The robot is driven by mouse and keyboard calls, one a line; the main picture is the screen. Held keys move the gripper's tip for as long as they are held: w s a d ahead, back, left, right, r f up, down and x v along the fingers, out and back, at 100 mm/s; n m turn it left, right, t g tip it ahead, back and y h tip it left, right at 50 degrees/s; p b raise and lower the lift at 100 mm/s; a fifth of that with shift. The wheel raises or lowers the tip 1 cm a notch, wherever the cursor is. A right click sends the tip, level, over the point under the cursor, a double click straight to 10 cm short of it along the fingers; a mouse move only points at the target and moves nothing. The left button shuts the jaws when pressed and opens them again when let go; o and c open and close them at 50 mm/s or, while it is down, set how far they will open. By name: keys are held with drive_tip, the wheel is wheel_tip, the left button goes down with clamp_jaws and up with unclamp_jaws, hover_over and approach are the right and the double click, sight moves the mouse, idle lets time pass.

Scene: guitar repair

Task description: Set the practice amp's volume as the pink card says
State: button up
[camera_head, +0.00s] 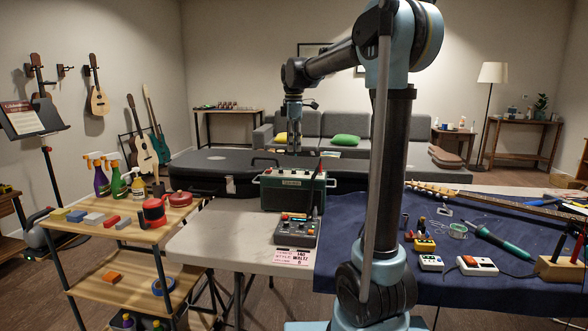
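The practice amp (284,192) is a dark green box with a carry handle. It stands on the pale table, with a row of small controls along its top edge; their settings are too small to read. The pink card (290,257) lies at the table's front edge. Its larger words seem to read "140" and "WALTZ", with a shorter last line that I cannot read surely. A grey box with buttons and a small screen (291,230) lies between amp and card. My gripper (294,148) points down above and behind the amp, apart from it. Its finger opening is unclear.
A dark blue mat (468,297) on the right holds a guitar neck, soldering iron and small boxes. A wooden cart (130,233) with bottles and blocks stands left. A black case (217,165) lies behind the amp. The pale tabletop (215,240) left of the amp is clear.

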sight(294, 170)
wheel_tip(294, 170, down, 9)
drive_tip(key=shift+f, duration=0.15)
drive_tip(key=shift+c, duration=0.5)
clamp_jaws()
